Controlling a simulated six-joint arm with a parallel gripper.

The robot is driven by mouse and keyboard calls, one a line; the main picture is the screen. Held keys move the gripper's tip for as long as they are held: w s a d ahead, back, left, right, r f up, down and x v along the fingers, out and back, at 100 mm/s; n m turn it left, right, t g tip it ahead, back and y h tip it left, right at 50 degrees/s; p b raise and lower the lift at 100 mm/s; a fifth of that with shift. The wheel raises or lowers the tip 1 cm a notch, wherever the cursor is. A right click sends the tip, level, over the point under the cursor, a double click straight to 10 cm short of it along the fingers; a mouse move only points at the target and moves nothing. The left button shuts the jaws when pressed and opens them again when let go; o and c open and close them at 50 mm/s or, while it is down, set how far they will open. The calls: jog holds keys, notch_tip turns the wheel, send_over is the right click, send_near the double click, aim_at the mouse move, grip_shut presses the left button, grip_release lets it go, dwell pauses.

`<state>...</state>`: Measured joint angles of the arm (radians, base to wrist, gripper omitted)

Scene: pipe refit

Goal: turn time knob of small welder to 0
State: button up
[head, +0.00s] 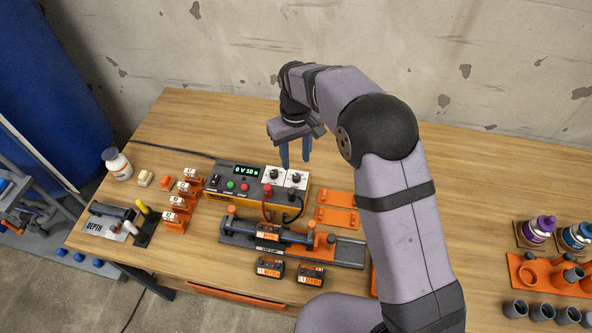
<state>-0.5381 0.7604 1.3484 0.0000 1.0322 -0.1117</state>
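The small welder (228,193) is a grey and orange box in the middle of the table. Its lit green display (246,171) seems to read 0 V and 10 s. Two dark knobs sit on white dials at its right end: a left knob (273,174) and a right knob (295,178). Their labels and pointer positions are too small to read, so I cannot tell which is the time knob. My gripper (295,160) points down, its two blue fingers apart and nothing between them. In this view the fingertips appear just above and behind the knobs; the exact height is unclear.
Red and black cables plug into the welder's front right. A clamp rig (340,252) holding a dark pipe stands in front. Orange holders (181,203) are left, orange plates (337,217) right. Bottles and grey fittings (543,311) are far right. A wall stands behind the table.

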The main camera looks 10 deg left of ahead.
aim_at(296, 175)
jog(key=shift+f+p, duration=1.1)
jog(key=shift+f, duration=2.4)
grip_shut()
